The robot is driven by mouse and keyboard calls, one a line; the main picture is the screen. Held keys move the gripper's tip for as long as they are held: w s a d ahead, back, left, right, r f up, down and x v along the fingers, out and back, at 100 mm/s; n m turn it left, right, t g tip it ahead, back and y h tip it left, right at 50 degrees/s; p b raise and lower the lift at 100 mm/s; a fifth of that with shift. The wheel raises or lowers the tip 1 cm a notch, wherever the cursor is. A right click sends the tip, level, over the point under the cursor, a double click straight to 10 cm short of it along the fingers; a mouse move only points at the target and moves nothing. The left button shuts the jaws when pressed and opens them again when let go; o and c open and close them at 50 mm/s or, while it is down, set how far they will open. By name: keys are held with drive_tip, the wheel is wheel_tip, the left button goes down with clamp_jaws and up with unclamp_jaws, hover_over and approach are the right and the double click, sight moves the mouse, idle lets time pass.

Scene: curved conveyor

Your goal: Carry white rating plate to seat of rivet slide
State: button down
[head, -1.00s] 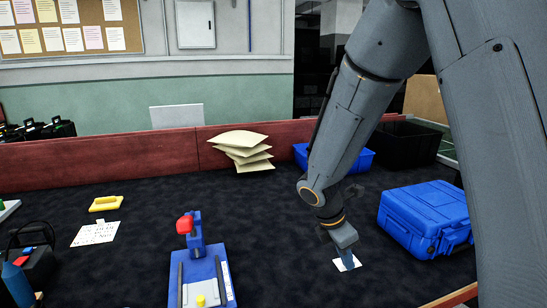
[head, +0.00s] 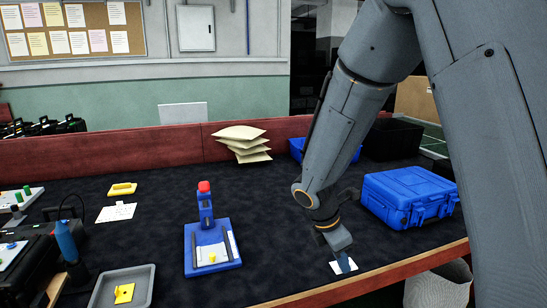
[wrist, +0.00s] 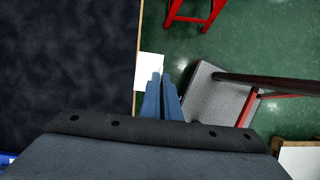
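The white rating plate (head: 338,267) is a small flat white piece at the fingertips of my gripper (head: 346,262), near the front edge of the table. In the wrist view my gripper's blue fingers (wrist: 161,98) are close together, and the plate (wrist: 150,66) shows just past their tips, partly beyond the table edge. The gripper is shut on it. A blue fixture (head: 191,263), apparently the rivet slide, stands left of my gripper. It has dark rails, a pale bed with a yellow knob, and an upright post with a red top. I cannot tell its seat exactly.
Blue case (head: 412,198) lies right of my arm. Envelopes (head: 243,143) and a blue bin (head: 297,149) stand at the back. A yellow item (head: 122,189), white card (head: 116,212) and grey tray (head: 146,284) are at left. Dark mat between fixture and gripper is clear.

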drive_tip(key=shift+w+f+m, duration=0.25)
drive_tip(key=shift+f+m, duration=0.05)
drive_tip(key=shift+f, duration=0.2)
drive_tip(key=shift+d+f+m+g, duration=0.25)
drive_tip(key=shift+m+g, duration=0.05)
drive_tip(key=shift+m, duration=0.2)
wheel_tip(320, 180, down, 14)
drive_tip(key=s+m+g+y, duration=0.2)
drive_tip(key=m+g+y, duration=0.2)
drive_tip(key=m, duration=1.5)
drive_tip(key=shift+d+g, duration=0.45)
drive_tip(key=shift+g, duration=0.05)
drive_tip(key=shift+d, duration=0.1)
